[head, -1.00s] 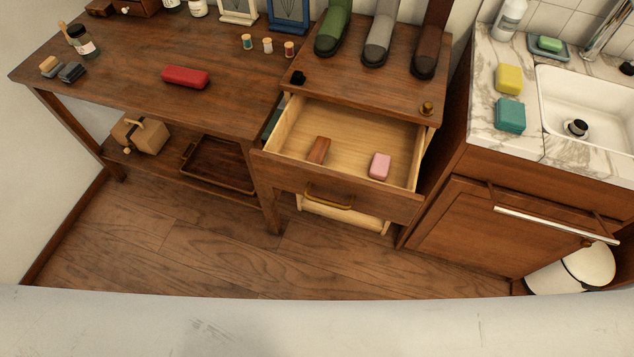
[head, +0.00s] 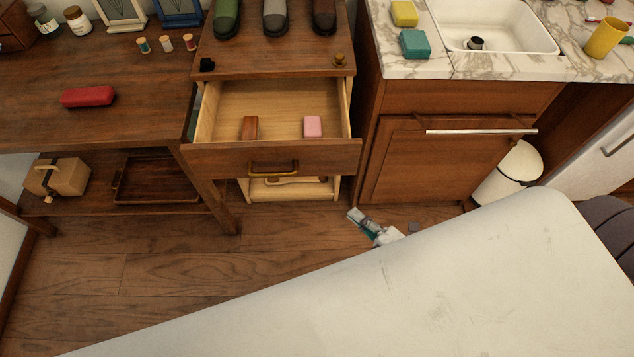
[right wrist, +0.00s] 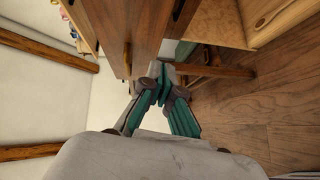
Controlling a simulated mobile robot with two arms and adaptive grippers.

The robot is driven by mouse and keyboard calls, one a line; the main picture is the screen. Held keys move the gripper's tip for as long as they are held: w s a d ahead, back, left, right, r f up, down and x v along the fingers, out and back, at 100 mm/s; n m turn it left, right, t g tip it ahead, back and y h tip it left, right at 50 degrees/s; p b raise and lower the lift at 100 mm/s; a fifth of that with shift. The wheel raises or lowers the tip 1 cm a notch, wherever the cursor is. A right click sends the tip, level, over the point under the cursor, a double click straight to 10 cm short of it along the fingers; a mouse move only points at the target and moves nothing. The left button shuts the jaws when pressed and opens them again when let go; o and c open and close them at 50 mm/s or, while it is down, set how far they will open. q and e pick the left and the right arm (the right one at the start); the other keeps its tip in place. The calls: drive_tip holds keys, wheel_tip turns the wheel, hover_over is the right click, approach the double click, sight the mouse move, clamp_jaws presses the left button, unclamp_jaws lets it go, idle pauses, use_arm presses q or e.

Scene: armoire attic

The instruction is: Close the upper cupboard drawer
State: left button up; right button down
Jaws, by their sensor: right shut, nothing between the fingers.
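The upper cupboard drawer (head: 225,160) is pulled out in the head view, with a brass handle (head: 273,168) on its wooden front. A brown block (head: 249,128) and a pink bar (head: 312,127) lie inside it. Below it, a lower pale-wood compartment (head: 325,188) also shows, partly covered by the upper drawer. My right gripper (head: 356,217) is low in front of the cupboard, right of the drawer front and apart from it. In the right wrist view the teal-and-grey fingers (right wrist: 162,75) are shut and empty, with wooden furniture beyond. My left gripper is not in view.
A desk with a red case (head: 88,97) stands left of the cupboard. Boots (head: 275,18) stand on the cupboard top. A sink cabinet (head: 440,160) and a white bin (head: 508,172) are on the right. A pale surface fills the lower foreground; wooden floor shows at lower left.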

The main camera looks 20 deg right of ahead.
wheel_tip(320, 180, up, 4)
drive_tip(key=a+n+y, duration=0.2)
drive_tip(key=n, duration=0.1)
drive_tip(key=p, duration=0.1)
approach(311, 163)
drive_tip(key=w+a, duration=0.1)
drive_tip(key=a, duration=0.3)
drive_tip(key=w, duration=0.3)
drive_tip(key=shift+w+d+f+t, duration=0.1)
drive_tip(key=shift+w+d+t, duration=0.1)
drive_tip(key=shift+t, duration=0.1)
drive_tip(key=shift+w+d, duration=0.1)
drive_tip(key=shift+w, duration=0.35)
